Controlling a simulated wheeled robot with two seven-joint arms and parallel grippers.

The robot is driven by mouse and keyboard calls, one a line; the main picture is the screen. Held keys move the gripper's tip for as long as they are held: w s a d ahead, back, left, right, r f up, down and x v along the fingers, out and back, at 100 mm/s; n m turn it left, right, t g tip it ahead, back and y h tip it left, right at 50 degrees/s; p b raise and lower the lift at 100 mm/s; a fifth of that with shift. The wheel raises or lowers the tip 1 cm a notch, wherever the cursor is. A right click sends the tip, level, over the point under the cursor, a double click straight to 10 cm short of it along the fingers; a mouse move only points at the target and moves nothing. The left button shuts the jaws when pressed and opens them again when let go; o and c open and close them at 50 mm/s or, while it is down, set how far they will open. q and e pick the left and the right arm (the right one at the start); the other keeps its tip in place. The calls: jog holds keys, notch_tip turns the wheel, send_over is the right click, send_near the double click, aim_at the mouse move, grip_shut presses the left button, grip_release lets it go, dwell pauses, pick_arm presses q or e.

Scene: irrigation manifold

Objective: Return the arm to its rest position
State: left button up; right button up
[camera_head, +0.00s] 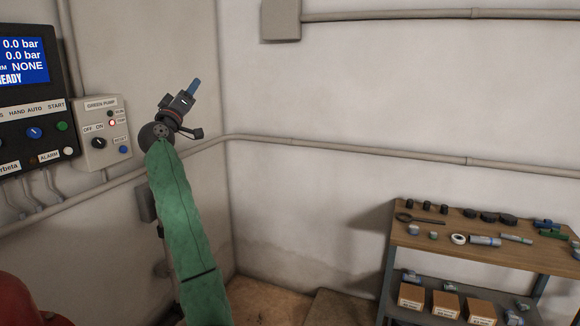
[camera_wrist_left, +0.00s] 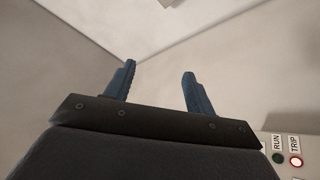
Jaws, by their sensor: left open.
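My left arm, in a green sleeve, reaches up from the bottom of the head view. My left gripper (camera_head: 193,88) is at its top end, pointing up in front of the bare wall. My right gripper is in neither view.
The pump box (camera_head: 101,133) and a control panel (camera_head: 30,95) are on the left wall. A pipe (camera_head: 350,148) runs along the walls behind the arm. A workbench (camera_head: 456,246) with fittings and tools stands at the lower right. The wall area between is clear.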

pick_arm(q)
jog(key=s+d+f+m+g+y, duration=0.1)
jog(key=s+d+f+m+g, duration=0.2)
jog(key=f, duration=1)
jog(key=s+d+f+g, duration=0.2)
jog(key=s+f+g, duration=0.15)
jog(key=f, duration=0.95)
jog(key=s+d+f+m+g+y, duration=0.1)
jog(key=s+d+f+m+g, duration=0.3)
jog(key=f, duration=0.9)
jog(key=s+f+n+g+y, duration=0.15)
jog(key=s+f, duration=0.25)
jog(key=f, duration=0.4)
jog(key=s+f+g, duration=0.2)
jog(key=s+f, duration=0.1)
jog(key=f, duration=0.4)
jog(key=s+d+f+m+g, duration=0.1)
jog(key=s+d+f+g, duration=0.1)
jog(key=s+f, duration=1)
jog(key=s+d+f+m+g, duration=0.1)
jog(key=s+d+f+g, duration=0.15)
jog(key=s+f, duration=1)
jog(key=s+f+g, duration=0.1)
jog(key=s+f, duration=0.5)
jog(key=s, duration=0.5)
jog(key=s+f+g, duration=0.2)
jog(key=s+f, duration=0.4)
jog(key=s, duration=0.5)
jog(key=shift+s+f, duration=0.2)
jog(key=shift+f, duration=0.1)
